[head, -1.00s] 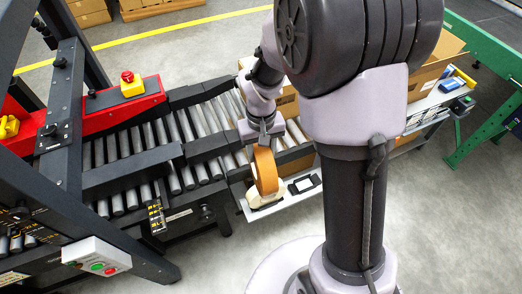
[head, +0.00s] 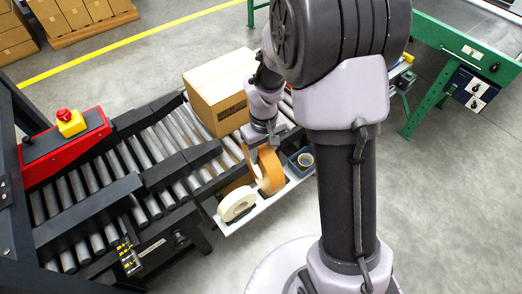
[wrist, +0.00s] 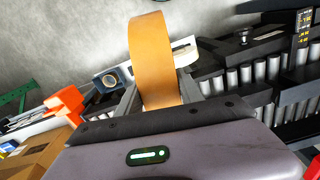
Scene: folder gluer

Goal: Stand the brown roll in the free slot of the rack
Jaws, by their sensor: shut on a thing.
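The brown roll (head: 271,169) is upright on edge, held in my gripper (head: 263,141) above or at the pale shelf with the rack. In the wrist view the brown roll (wrist: 154,60) stands between my two fingers (wrist: 160,92). A cream roll (head: 237,204) stands on the shelf just left of it. The free slot is not clearly visible; the brown roll covers that part of the rack. I cannot tell whether the roll's lower edge touches the rack.
A blue-grey bin (head: 301,162) with a small roll sits right of the brown roll. Behind runs a roller conveyor (head: 165,160) with a cardboard box (head: 217,95) on it. The shelf's front edge (head: 255,213) borders clear floor.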

